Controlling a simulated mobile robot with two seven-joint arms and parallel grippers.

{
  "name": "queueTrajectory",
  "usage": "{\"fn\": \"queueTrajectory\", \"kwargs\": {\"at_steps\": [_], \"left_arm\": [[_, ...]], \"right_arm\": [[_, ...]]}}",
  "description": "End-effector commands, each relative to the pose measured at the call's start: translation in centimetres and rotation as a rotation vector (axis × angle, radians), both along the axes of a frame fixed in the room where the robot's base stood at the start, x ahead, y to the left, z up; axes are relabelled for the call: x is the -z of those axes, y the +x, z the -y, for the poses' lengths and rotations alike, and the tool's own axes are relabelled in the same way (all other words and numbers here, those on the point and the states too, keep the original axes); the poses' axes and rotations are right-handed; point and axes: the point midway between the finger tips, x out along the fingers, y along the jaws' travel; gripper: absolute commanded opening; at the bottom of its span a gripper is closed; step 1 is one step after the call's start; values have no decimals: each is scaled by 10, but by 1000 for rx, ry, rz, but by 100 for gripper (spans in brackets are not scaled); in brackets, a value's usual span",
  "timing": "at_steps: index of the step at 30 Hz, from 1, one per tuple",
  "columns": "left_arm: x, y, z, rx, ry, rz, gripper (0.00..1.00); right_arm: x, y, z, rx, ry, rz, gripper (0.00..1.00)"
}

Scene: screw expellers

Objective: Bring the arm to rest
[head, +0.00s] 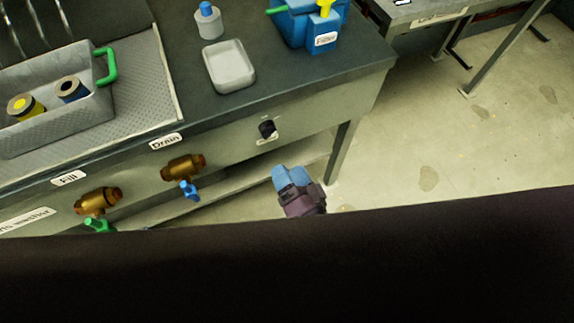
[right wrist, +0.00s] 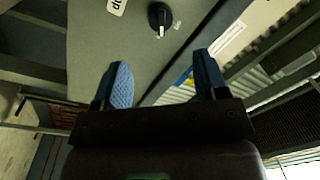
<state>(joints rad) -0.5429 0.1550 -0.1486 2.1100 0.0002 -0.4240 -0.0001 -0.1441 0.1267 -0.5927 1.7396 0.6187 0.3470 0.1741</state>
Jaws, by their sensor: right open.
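My right gripper (head: 291,178) shows in the head view with blue fingertips, in front of the bench's front right part, below the black knob (head: 267,128). In the right wrist view the gripper (right wrist: 165,85) has its two blue fingers well apart, with nothing between them. The black knob also shows in the right wrist view (right wrist: 159,18), on a grey panel beyond the fingers. My left gripper is not in view. A dark part of my own body covers the bottom of the head view.
The bench (head: 330,90) holds a grey basket (head: 60,128) with two spools, a white tray (head: 229,66), a bottle (head: 208,22) and a blue container (head: 322,38). Brass valves (head: 97,202) (head: 183,167) stick out from its front. Open floor (head: 440,140) lies to the right.

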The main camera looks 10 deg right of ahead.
Motion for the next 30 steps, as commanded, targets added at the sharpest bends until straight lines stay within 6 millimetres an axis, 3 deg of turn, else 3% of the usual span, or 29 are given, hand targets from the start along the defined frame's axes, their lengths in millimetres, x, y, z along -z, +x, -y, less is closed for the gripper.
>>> {"fn": "queueTrajectory", "kwargs": {"at_steps": [16, 22, 26, 30], "left_arm": [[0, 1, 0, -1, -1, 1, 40], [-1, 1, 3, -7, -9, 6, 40], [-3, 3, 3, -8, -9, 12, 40], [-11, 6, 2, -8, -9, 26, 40]], "right_arm": [[1, 0, -1, -4, -8, -3, 66], [7, -1, -12, -99, -163, -30, 66], [5, 5, 9, -135, -379, -44, 66], [8, -2, 67, -114, -648, -123, 66]]}}
